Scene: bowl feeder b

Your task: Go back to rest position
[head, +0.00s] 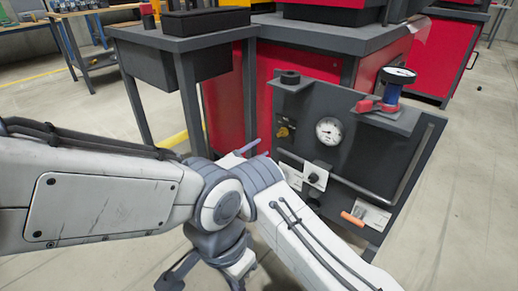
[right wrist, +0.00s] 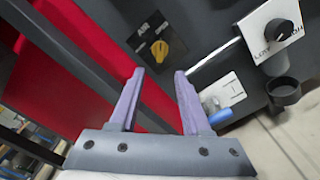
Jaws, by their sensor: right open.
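My right gripper (head: 249,149) shows only in part in the head view, with its purple fingers poking out past my arm links beside the dark control panel (head: 350,165). In the right wrist view the right gripper (right wrist: 159,74) is open, its two fingers apart with nothing between them. A yellow knob (right wrist: 159,50) marked AIR is beyond the fingertips, apart from them. My left arm comes in from the left in the head view. Dark parts hang below its joint at the bottom, and I cannot make out its jaws.
The panel carries a round gauge (head: 329,131), a black selector knob (right wrist: 285,28) and an orange handle (head: 353,218). A blue-bodied gauge tool (head: 393,87) stands on its ledge. A dark table (head: 185,38) is at the back left.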

